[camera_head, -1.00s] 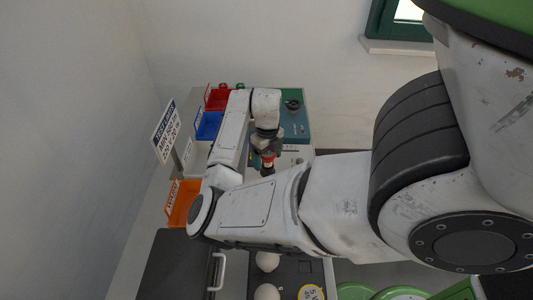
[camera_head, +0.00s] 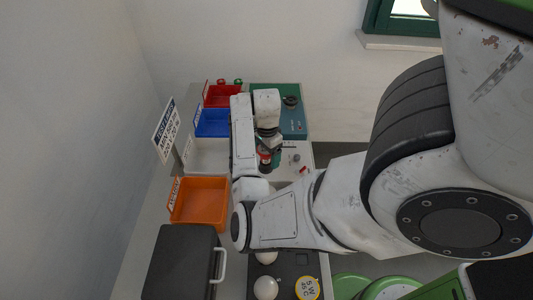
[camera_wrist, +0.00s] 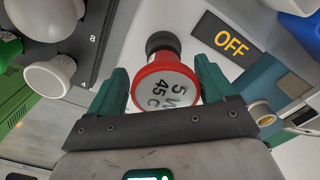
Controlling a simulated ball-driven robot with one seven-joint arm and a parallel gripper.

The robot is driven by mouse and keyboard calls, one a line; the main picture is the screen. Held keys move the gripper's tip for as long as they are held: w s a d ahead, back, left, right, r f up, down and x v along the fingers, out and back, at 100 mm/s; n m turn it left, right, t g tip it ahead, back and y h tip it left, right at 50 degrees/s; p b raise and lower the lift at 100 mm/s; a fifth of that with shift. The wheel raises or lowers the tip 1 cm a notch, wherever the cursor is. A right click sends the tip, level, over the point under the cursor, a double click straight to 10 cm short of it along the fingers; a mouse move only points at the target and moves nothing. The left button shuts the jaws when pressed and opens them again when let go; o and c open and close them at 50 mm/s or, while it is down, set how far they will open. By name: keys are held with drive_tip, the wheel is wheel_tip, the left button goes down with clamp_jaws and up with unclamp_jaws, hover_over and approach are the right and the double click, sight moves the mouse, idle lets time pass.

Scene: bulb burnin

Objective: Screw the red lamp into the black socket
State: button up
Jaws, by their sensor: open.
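The red lamp (camera_wrist: 165,85) shows in the middle of the wrist view, with its white face marked "5 W 45 C" toward the camera. The black socket (camera_wrist: 162,42) is directly behind the red rim, in line with the lamp. The lamp's base is hidden, so how deep it sits cannot be told. My gripper (camera_wrist: 160,88) is open, with one green finger on each side of the lamp and small gaps visible. In the head view my gripper (camera_head: 268,150) is over the bench, with some red of the lamp (camera_head: 264,155) beside it.
An "OFF" display (camera_wrist: 231,43) is close to the lamp. White bulbs (camera_wrist: 50,78) stand to the left in the wrist view. Red (camera_head: 222,96), blue (camera_head: 212,123) and orange (camera_head: 200,202) bins line the bench's left. A teal unit (camera_head: 292,119) is at the back.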

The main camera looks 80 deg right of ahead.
drive_tip(key=n, duration=0.3)
drive_tip(key=shift+c, duration=0.2)
